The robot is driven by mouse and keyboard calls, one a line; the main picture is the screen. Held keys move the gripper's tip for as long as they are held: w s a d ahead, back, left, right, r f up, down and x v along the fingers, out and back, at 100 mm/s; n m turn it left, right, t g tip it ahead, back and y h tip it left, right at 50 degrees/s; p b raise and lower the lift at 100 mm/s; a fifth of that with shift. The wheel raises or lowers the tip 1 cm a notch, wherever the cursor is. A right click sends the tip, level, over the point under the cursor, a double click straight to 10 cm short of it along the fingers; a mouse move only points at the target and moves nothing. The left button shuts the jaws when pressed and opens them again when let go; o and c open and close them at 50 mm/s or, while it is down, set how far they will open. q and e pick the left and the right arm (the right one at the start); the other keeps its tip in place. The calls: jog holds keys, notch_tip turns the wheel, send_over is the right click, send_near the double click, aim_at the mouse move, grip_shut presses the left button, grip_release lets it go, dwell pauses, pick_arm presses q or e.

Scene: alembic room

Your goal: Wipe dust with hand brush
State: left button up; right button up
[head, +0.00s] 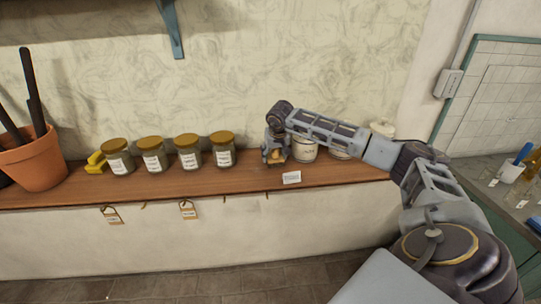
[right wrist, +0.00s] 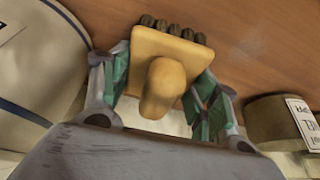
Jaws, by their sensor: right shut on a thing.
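The hand brush (right wrist: 168,60) has a yellow-tan wooden block, a rounded handle toward the camera and a row of dark bristles at its far edge. My right gripper (right wrist: 161,82) is shut on it, with a green-padded finger on each side. In the head view the brush (head: 275,156) is small and partly hidden by my right gripper (head: 276,150), low over the wooden shelf (head: 225,184). I cannot tell whether the bristles touch the wood. A faint pale haze, perhaps dust, shows on the wood in the right wrist view. My left gripper is not in view.
Several labelled jars (head: 188,152) with brown lids stand left of the gripper. A white canister (head: 304,150) stands close on its right. A small white card (head: 291,177) is at the shelf's front edge. A terracotta pot (head: 36,162) is far left. Bare wood lies before the jars.

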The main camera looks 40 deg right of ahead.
jog(key=shift+s+d+f, duration=0.15)
jog(key=shift+s+d, duration=0.05)
dwell(0.3)
jog(key=shift+r+p, duration=0.5)
jog(key=shift+r, duration=0.2)
jog(key=shift+r+p, duration=1.55)
jog(key=shift+r, duration=0.85)
jog(key=shift+r+p, duration=1.05)
jog(key=shift+r, duration=0.45)
